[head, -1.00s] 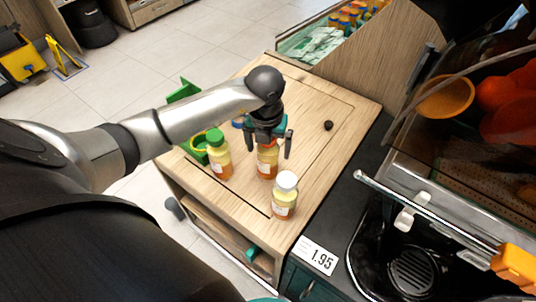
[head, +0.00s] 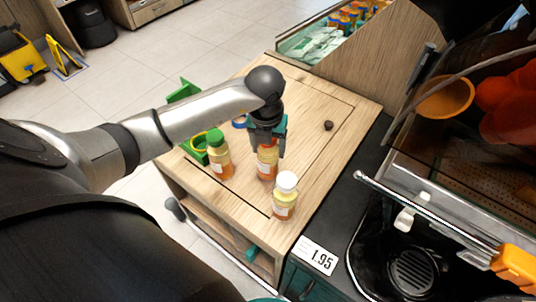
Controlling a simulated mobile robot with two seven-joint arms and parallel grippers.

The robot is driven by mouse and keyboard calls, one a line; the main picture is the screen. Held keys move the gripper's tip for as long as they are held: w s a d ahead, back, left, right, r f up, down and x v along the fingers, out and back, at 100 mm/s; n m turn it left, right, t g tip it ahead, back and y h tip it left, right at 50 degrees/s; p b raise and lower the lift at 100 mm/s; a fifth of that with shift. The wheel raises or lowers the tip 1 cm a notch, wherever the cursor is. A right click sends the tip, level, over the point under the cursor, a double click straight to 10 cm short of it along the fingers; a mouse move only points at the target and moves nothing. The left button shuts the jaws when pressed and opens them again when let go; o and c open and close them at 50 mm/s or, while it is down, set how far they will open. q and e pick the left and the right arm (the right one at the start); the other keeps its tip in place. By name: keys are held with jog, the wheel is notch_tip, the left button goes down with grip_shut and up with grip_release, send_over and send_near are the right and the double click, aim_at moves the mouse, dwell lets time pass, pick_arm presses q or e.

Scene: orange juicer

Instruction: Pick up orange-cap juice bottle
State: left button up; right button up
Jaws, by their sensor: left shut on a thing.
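A juice bottle (head: 267,166) with orange juice and a label stands upright on the wooden counter (head: 325,100). Its top is hidden by my left gripper (head: 267,146), so its cap barely shows. The left gripper comes down from above and is shut on this bottle near its top. A green-cap bottle (head: 220,160) stands just left of it. A white-cap bottle (head: 284,200) stands in front and to the right. My right gripper is not in view.
A small dark knob (head: 328,125) sits on the counter to the right. A green crate (head: 198,148) is at the left edge. The juicer machine (head: 410,225) with a white tap and a price card (head: 315,255) lie to the right. The counter's back is clear.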

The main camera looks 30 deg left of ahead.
pick_arm(q)
grip_shut()
jog(key=shift+r, duration=0.1)
notch_tip(320, 180, up, 20)
jog(key=p, duration=0.4)
